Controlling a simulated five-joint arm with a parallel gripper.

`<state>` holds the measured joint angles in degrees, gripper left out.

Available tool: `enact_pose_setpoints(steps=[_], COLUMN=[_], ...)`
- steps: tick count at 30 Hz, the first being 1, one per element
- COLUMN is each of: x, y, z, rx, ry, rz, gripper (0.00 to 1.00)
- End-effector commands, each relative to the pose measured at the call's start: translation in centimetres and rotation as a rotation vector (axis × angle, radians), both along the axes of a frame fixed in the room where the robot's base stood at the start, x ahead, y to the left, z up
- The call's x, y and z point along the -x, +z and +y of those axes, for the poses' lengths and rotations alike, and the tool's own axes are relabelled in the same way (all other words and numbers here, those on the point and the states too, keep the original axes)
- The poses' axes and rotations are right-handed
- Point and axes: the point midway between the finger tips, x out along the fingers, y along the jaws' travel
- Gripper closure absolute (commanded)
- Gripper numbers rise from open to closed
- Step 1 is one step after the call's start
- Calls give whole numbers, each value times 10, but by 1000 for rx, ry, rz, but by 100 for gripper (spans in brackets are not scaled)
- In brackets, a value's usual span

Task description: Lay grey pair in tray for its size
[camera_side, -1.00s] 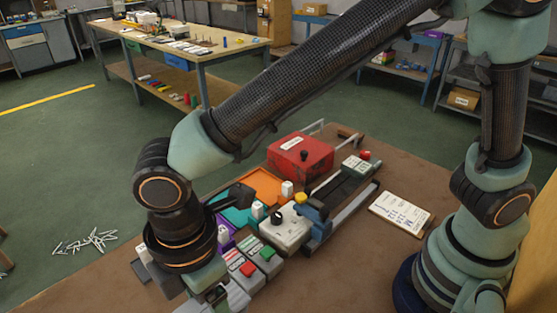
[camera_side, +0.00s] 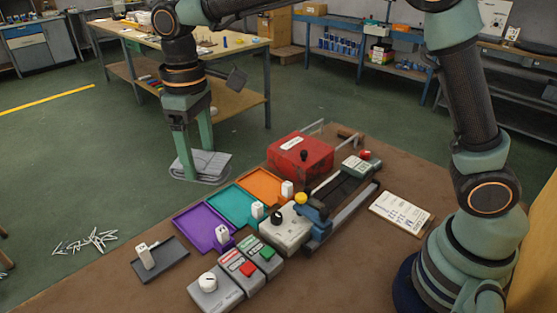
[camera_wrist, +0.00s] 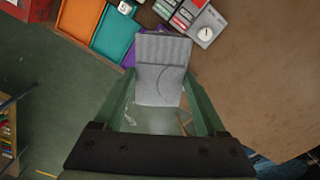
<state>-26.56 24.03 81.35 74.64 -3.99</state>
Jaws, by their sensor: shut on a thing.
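My gripper (camera_side: 195,153) is shut on the grey pair (camera_side: 205,167), a flat folded grey bundle held in the air beyond the trays in the side view. The grey pair (camera_wrist: 160,75) also shows between my fingers in the wrist view. The purple tray (camera_side: 188,218), teal tray (camera_side: 232,191) and orange tray (camera_side: 262,181) lie in a row, with a dark grey tray (camera_side: 178,262) apart at the front left. The trays look empty.
Control boxes with a white knob (camera_side: 208,280) and red and green buttons stand beside the trays. A grey machine (camera_side: 291,232) and a red box (camera_side: 300,157) stand behind. A written card (camera_side: 400,213) lies right. The brown table's front is clear.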

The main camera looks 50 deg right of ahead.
Motion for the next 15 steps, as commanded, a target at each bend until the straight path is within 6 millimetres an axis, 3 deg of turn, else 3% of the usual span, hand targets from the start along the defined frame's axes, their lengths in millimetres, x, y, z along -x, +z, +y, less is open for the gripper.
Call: enact_pose_setpoints(steps=[1,6,10,15], x=[-16,-49,-61,-65], y=[0,0,0,-10], z=[-21,-73,-97,-108], rx=[0,0,0,2], ry=[-101,-366,-482,-536], rz=[0,0,-1,2], gripper=[91,91,91,91])
